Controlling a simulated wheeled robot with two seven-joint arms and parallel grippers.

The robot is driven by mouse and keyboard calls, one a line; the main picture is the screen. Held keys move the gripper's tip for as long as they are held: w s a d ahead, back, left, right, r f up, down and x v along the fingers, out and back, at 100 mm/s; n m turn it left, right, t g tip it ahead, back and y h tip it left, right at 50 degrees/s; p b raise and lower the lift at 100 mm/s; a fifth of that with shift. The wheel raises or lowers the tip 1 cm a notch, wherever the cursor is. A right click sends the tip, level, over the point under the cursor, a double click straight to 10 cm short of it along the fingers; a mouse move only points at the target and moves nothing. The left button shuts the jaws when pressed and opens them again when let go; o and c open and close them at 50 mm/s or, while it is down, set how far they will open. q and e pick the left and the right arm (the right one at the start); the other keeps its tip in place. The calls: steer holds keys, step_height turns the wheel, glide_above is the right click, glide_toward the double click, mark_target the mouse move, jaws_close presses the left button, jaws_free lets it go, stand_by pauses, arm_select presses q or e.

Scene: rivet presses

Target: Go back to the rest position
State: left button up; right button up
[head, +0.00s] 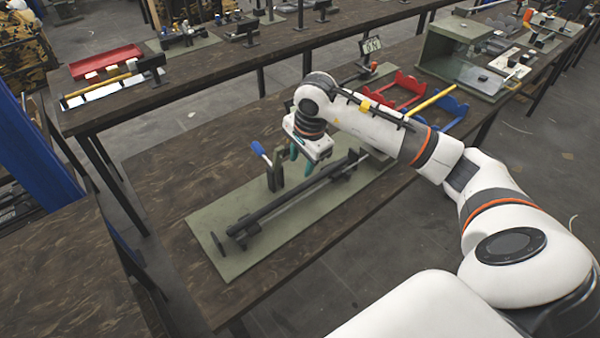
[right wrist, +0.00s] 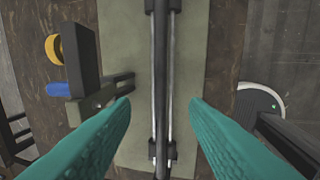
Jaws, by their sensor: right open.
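My right gripper (head: 304,158) is above the green base plate (head: 228,262) on the near table, over a long dark rail (head: 290,202). In the right wrist view its two teal fingers (right wrist: 160,118) are spread wide, one on each side of the rail (right wrist: 161,60), with nothing between them that they touch. The exact height of the fingertips over the rail is hard to tell. My left gripper does not show in either view.
A blue-handled lever (head: 260,150) on a dark post stands left of my gripper. Red (head: 403,90) and blue (head: 448,112) racks with a yellow bar and a green-grey cabinet (head: 440,62) lie beyond my arm. A red tray (head: 105,62) sits on the back table.

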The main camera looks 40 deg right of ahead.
steer(key=shift+s+r, duration=0.1)
steer(key=shift+r, duration=0.3)
